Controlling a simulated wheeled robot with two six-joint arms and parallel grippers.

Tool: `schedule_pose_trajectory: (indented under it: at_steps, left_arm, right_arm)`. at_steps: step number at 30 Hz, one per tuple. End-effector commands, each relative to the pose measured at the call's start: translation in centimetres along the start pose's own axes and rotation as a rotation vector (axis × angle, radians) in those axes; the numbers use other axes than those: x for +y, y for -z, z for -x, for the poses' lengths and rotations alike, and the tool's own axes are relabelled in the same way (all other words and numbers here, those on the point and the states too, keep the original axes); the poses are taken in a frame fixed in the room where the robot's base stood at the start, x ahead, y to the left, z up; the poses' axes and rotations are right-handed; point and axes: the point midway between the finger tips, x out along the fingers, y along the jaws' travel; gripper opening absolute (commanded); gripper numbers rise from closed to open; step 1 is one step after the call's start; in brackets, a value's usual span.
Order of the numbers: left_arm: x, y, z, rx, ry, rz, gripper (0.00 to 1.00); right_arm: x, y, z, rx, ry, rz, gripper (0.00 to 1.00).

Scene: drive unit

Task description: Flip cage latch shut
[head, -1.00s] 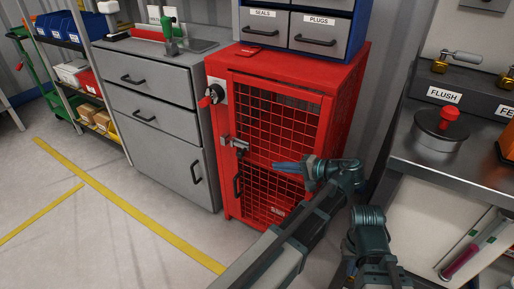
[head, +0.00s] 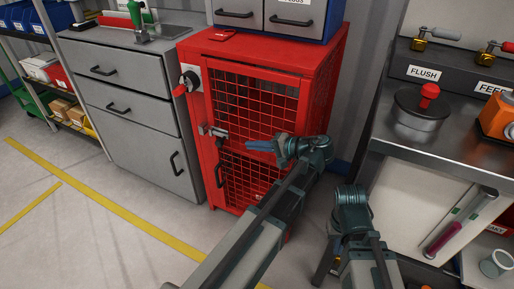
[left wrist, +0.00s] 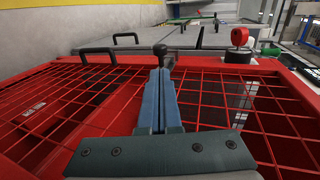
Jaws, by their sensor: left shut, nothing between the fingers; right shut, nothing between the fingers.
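The red cage (head: 312,62) has mesh doors and stands in the middle of the head view. Its grey latch (head: 213,131) is on the left door edge, with a short bar ending in a dark knob; the black knob (left wrist: 160,49) shows just past the fingertips in the left wrist view. My left gripper (head: 250,145) is shut and empty, in front of the mesh, to the right of the latch and slightly lower. In the head view a small gap separates them; in the wrist view contact cannot be told. My right gripper (head: 325,266) hangs low at the right, shut and partly hidden.
A red rotary handle (head: 184,86) sits above the latch, and a black door handle (head: 219,174) is below it. A grey drawer cabinet (head: 130,110) stands at left. A steel bench (head: 390,145) is at right. The floor in front at left is clear.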

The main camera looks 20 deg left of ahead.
Motion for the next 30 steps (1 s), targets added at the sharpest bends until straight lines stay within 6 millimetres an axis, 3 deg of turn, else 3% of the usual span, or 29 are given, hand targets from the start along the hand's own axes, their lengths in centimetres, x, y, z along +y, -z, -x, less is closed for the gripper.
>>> schedule_pose_trajectory:
  at_steps: [3,12,18,30]
  left_arm:
    - [0.3,-0.1,-2.9,-0.005,0.000,0.001,0.00]
    - [0.2,-0.1,-7.9,-0.003,0.000,0.000,0.00]
    - [0.1,0.0,-9.4,-0.001,0.000,-0.001,0.00]
    - [0.0,0.0,-9.8,0.000,0.000,-0.001,0.00]
  right_arm:
    - [-0.1,0.1,-1.2,0.001,0.001,0.002,0.00]
    - [-0.3,0.2,-2.6,0.002,0.003,0.005,0.00]
    - [-0.4,0.2,-3.0,0.002,0.004,0.006,0.00]
    - [-0.4,0.2,-3.0,0.002,0.004,0.006,0.00]
